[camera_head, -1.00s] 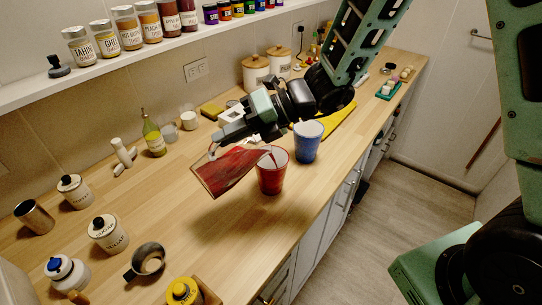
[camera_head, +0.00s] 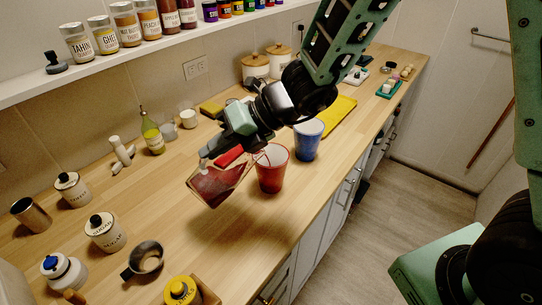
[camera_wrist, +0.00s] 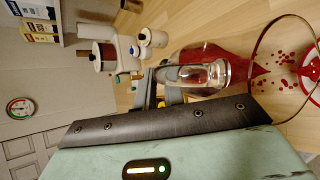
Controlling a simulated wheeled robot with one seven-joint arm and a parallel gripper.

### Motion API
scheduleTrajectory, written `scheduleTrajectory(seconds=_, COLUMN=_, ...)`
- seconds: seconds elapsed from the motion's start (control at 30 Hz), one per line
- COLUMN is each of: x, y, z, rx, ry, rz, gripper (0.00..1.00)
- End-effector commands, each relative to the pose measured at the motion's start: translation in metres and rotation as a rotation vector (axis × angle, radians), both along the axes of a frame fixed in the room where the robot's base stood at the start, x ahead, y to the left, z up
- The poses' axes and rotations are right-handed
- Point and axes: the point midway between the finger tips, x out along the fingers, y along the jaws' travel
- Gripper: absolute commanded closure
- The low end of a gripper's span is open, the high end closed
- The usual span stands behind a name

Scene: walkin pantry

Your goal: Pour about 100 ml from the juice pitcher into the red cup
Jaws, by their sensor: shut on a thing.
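The juice pitcher (camera_head: 214,188) is clear and part full of red juice. It is tilted, its base toward the left and its mouth near the red cup's rim. My gripper (camera_head: 230,150) is shut on the pitcher's handle, above the counter. The red cup (camera_head: 271,174) stands upright on the counter, just right of the pitcher. In the wrist view the pitcher (camera_wrist: 205,62) shows red juice inside, and red drops lie between its rim and the red cup (camera_wrist: 312,72) at the right edge. The juice level inside the cup is not clear.
A blue cup (camera_head: 307,142) stands close behind the red cup, near the counter's front edge. The counter (camera_head: 195,250) is clear before the pitcher.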

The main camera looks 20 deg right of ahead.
Motion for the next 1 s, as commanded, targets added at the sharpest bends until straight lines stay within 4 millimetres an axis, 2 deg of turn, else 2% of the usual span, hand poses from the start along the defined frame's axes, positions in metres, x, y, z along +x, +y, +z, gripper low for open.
scheduleTrajectory(seconds=0.5, x=-0.004, y=0.011, z=-0.02, rx=-0.149, ry=-0.064, rz=0.0, gripper=1.0)
scheduleTrajectory(seconds=1.0, x=-0.004, y=0.011, z=-0.019, rx=-0.156, ry=-0.067, rz=0.0, gripper=1.0)
